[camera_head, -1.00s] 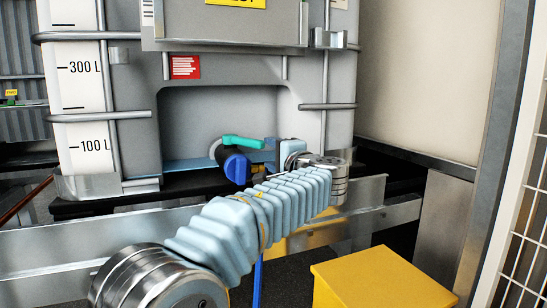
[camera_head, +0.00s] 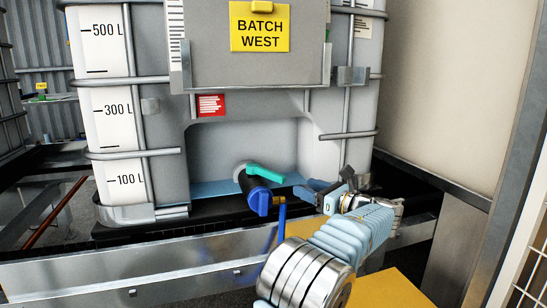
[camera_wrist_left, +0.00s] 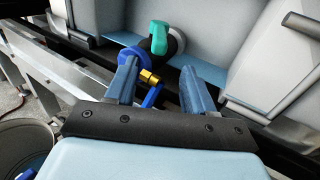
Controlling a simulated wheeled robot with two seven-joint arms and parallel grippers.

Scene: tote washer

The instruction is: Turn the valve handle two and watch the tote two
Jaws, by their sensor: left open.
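The teal valve handle (camera_head: 266,173) sits on the outlet valve at the base of the tote and points right, tilted slightly down in the head view. It shows at the top centre of the left wrist view (camera_wrist_left: 158,36). The valve's blue cap (camera_head: 259,200) faces forward. The tote (camera_head: 225,150) is a grey caged tank with a yellow BATCH WEST label. My left gripper (camera_head: 312,190) is open and empty, to the right of the handle in the head view and apart from it. Its blue fingers (camera_wrist_left: 159,75) point toward the valve. My right gripper is not in view.
A brass fitting (camera_head: 281,200) with a blue strip hangs beside the valve. A metal rail (camera_head: 130,262) runs in front of the tote. A yellow box (camera_head: 390,290) stands at the lower right. A wall (camera_head: 445,80) and white mesh (camera_head: 525,260) close the right side.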

